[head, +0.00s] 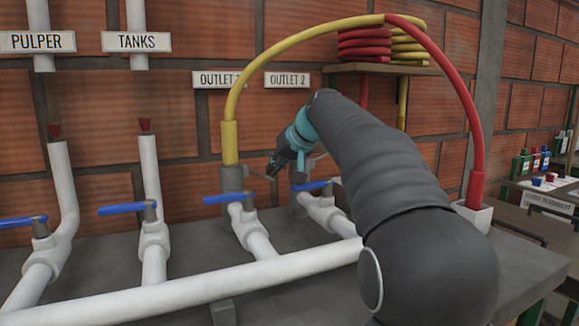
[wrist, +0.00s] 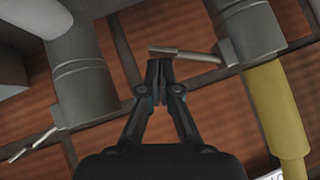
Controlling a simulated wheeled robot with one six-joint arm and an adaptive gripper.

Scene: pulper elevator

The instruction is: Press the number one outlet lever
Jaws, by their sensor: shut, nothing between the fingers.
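The outlet 1 coupling (head: 232,181) is a grey fitting under the "OUTLET 1" sign (head: 213,79), with the yellow hose (head: 230,142) in its top. Its thin metal lever (wrist: 186,54) sticks out sideways in the wrist view, where the coupling (wrist: 246,28) also shows. My gripper (head: 275,168) is shut and empty, between the two outlet couplings. In the wrist view its fingertips (wrist: 160,68) overlap the lever's free end; I cannot tell whether they touch. A blue valve handle (head: 229,199) sits on the white pipe below outlet 1.
The outlet 2 coupling (head: 297,199) stands close to the right, with its own thin lever (wrist: 31,145). More blue handles (head: 126,209) and white pipes lie left. My arm hides part of the right bench. The brick wall is close behind.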

